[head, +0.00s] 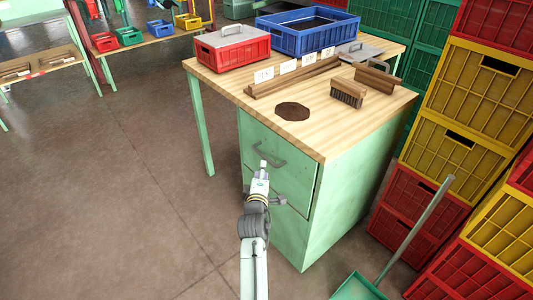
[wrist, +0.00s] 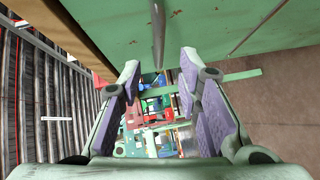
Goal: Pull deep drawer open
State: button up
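The green drawer cabinet (head: 347,205) stands under a wooden worktop. Its front has an upper grey bar handle (head: 268,156) and a lower handle (head: 280,199), which my arm partly hides. The drawers look closed. My gripper (head: 263,165) is in front of the cabinet, between the two handles in the picture. In the wrist view my gripper (wrist: 160,88) is open and empty, with its two padded fingers apart. A grey handle (wrist: 158,30) on the green front (wrist: 215,25) shows ahead, in line with the gap. I cannot tell which handle it is.
The worktop (head: 235,88) holds a red crate (head: 233,52), a blue crate (head: 307,44), brushes (head: 347,92) and a dark round patch (head: 292,111). Stacked crates (head: 470,95) and a green dustpan (head: 358,287) are on the right. The floor on the left is clear.

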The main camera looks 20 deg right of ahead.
aim_at(264, 157)
jog(key=x, duration=0.9)
jog(key=shift+r, duration=0.1)
jog(key=shift+c, duration=0.2)
grip_shut()
dwell(0.4)
